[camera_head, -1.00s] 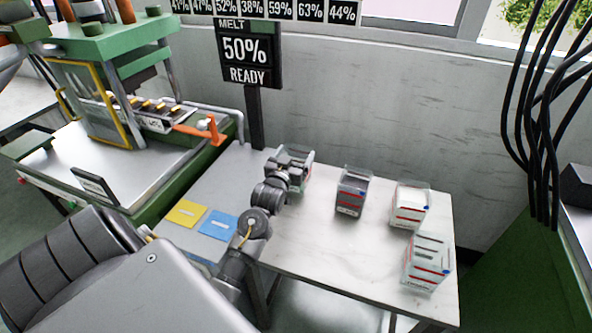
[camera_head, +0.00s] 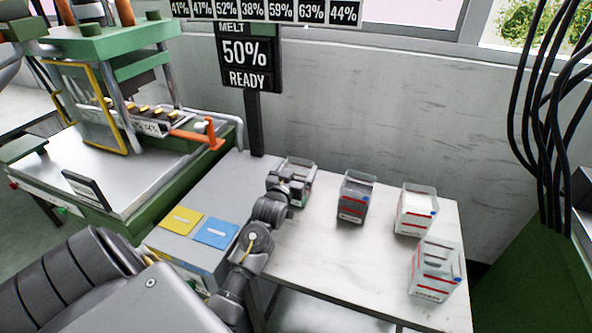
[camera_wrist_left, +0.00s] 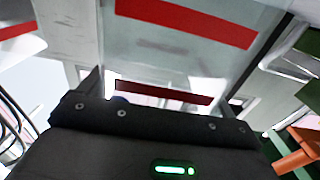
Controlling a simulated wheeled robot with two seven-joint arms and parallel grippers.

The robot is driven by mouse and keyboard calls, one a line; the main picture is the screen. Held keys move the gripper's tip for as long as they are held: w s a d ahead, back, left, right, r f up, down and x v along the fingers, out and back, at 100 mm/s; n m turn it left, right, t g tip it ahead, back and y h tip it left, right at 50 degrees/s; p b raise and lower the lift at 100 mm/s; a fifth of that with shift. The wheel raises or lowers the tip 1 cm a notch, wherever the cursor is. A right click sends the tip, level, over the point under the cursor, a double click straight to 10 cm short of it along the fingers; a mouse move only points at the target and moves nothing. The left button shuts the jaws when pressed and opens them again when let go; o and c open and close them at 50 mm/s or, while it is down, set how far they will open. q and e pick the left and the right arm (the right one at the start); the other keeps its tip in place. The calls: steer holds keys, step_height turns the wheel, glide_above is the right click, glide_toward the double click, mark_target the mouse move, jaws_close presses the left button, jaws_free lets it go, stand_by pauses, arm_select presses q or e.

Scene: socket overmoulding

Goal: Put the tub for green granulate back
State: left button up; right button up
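A clear tub (camera_head: 303,166) with red stripes stands at the back left of the white table, mostly hidden by my left gripper in the head view. Its contents are hard to make out. My left gripper (camera_head: 290,186) is at the near side of this tub. In the left wrist view the tub (camera_wrist_left: 185,55) is very close in front, and the fingers of my left gripper (camera_wrist_left: 165,95) are spread wide. They look apart from its walls, though the contact is hard to judge. My right gripper is not in view.
A tub with dark granulate (camera_head: 355,195) and two tubs with pale contents, one at the back (camera_head: 415,210) and one nearer (camera_head: 434,270), stand to the right. A yellow card (camera_head: 182,220) and a blue card (camera_head: 215,233) lie left. A green press (camera_head: 110,50) stands beyond.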

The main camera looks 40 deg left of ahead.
arm_select(q)
steer(key=shift+o, duration=0.7)
steer(key=shift+r, duration=0.15)
steer(key=v, duration=1.2)
steer(key=shift+f+b, duration=0.2)
steer(key=shift+b, duration=0.25)
steer(key=shift+a+r, duration=0.1)
